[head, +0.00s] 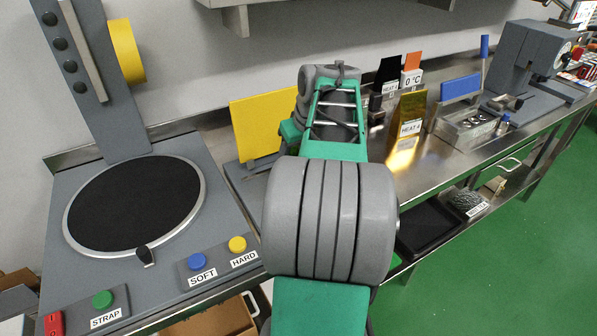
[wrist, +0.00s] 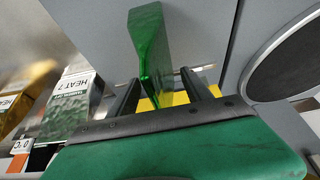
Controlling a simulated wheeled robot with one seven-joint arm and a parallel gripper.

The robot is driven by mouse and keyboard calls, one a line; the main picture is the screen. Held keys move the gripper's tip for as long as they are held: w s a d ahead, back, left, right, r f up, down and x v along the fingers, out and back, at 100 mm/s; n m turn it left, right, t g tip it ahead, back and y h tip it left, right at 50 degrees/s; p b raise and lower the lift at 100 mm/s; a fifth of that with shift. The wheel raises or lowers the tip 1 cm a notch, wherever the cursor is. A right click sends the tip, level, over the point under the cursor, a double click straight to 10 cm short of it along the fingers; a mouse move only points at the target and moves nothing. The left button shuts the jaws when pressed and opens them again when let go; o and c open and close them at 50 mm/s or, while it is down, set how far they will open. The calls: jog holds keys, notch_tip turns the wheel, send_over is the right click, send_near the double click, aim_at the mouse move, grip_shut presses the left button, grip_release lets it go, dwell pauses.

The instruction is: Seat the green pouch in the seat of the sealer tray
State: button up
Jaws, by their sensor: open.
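The green pouch (wrist: 150,42) stands out in the upper middle of the wrist view, wide at one end and narrowing toward my gripper. My gripper (wrist: 160,78) is open, with a dark finger on either side of the pouch's narrow end; I cannot tell whether either finger touches it. In the head view my arm hides the pouch and the fingers. I cannot clearly make out the sealer tray's seat. A yellow panel (head: 262,122) on a grey base shows left of my arm, and yellow shows between the fingers in the wrist view (wrist: 174,98).
A gold pouch (head: 409,112) marked HEAT 4 stands on the steel bench right of my arm. A metal box with a blue panel (head: 460,86) is farther right. A round black plate (head: 135,203) with buttons is at left. A HEAT 7 packet (wrist: 72,106) is left in the wrist view.

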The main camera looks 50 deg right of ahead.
grip_shut()
dwell(0.6)
